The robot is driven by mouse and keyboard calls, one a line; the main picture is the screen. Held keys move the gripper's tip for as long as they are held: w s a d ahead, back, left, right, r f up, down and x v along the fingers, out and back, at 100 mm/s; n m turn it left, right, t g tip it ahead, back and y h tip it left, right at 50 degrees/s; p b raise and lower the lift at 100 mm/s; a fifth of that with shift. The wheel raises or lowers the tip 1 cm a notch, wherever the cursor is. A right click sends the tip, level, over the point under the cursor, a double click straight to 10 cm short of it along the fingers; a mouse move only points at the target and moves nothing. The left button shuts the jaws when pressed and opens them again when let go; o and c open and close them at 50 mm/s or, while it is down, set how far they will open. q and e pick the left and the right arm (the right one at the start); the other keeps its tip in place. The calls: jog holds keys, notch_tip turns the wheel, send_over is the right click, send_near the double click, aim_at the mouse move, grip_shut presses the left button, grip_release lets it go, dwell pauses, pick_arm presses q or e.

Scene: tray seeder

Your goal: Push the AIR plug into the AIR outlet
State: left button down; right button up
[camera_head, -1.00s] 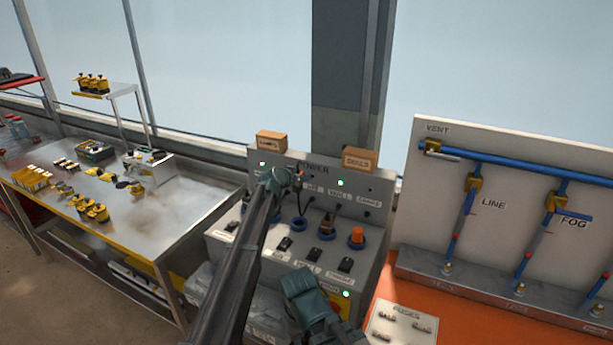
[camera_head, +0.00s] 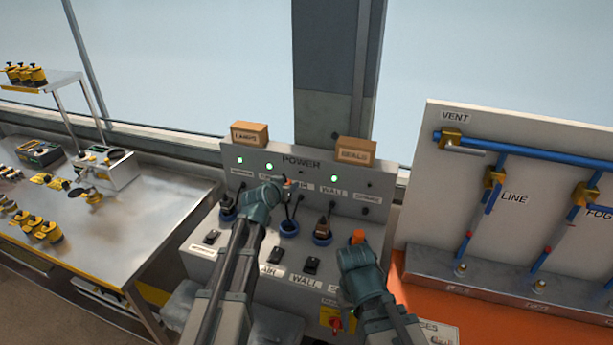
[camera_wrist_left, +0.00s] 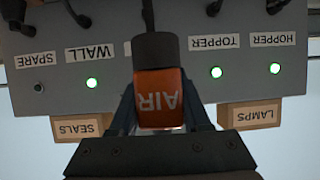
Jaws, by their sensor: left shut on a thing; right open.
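The orange AIR plug (camera_wrist_left: 159,98), with a dark end, is held between the fingers of my left gripper (camera_wrist_left: 160,125) in the left wrist view. In the head view a bit of the plug (camera_head: 288,182) shows at the tip of my left gripper (camera_head: 283,186), close in front of the power panel (camera_head: 349,181). The AIR outlet is hidden behind the plug in the wrist view, between the WALL and TOPPER labels. I cannot tell whether plug and outlet touch. My right gripper (camera_head: 357,250) is open, in front of another orange plug (camera_head: 357,236); its fingertips are mostly hidden.
Green lights glow at HOPPER, TOPPER and WALL. A dark-topped plug (camera_head: 322,228) stands in a blue ring beside an emptier blue ring (camera_head: 289,228). Boxes LAMPS (camera_head: 249,134) and SEALS (camera_head: 355,150) sit on top. A pipe board (camera_head: 425,190) stands right.

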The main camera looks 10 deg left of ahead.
aim_at(292, 221)
pick_arm(q)
jog(key=shift+f, duration=0.1)
jog(key=f+b, duration=0.7)
jog(key=s+d+f+b, duration=0.1)
jog(key=f+b, duration=0.2)
jog(key=b, duration=0.1)
jog(key=shift+f, duration=0.35)
dwell(0.5)
jog(key=shift+f+b, duration=0.65)
dwell(1.5)
jog(key=shift+c, duration=1.4)
grip_release()
jog(key=p+v, duration=0.6)
jog(key=v, duration=0.7)
jog(key=shift+s+r, duration=0.2)
jog(key=shift+s, duration=0.15)
jog(key=shift+f, duration=0.1)
